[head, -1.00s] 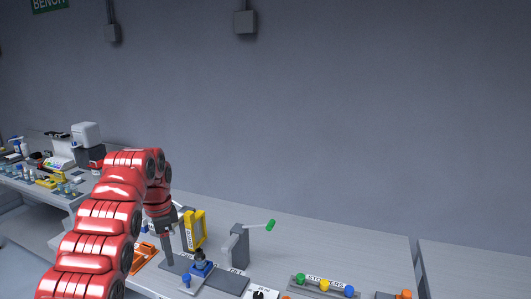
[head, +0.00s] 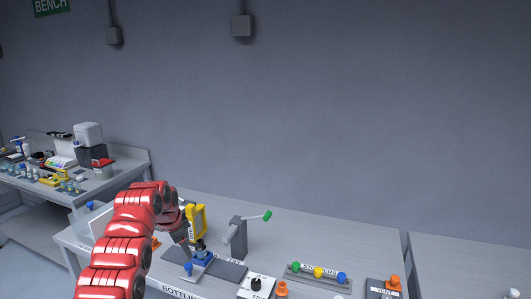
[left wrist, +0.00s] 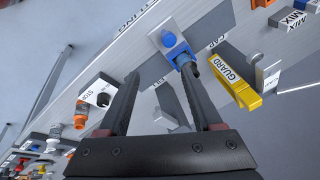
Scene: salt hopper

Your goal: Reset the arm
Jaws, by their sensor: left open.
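My left arm, red, comes in from the left in the head view. Its gripper (head: 187,252) points down over the bench and is close to a small blue fixture (head: 203,259) with a dark top. In the left wrist view the two dark fingers (left wrist: 160,76) are spread apart with no object gripped between them. The blue fixture (left wrist: 183,58) shows by the tip of the right-hand finger; I cannot tell whether they touch. My right gripper is not in view.
A yellow guard frame (head: 198,219) stands just behind the gripper. A grey post with a green-tipped lever (head: 238,238) stands to its right. A rack with coloured stoppers (head: 317,281) and an orange vent part (head: 393,283) are farther right.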

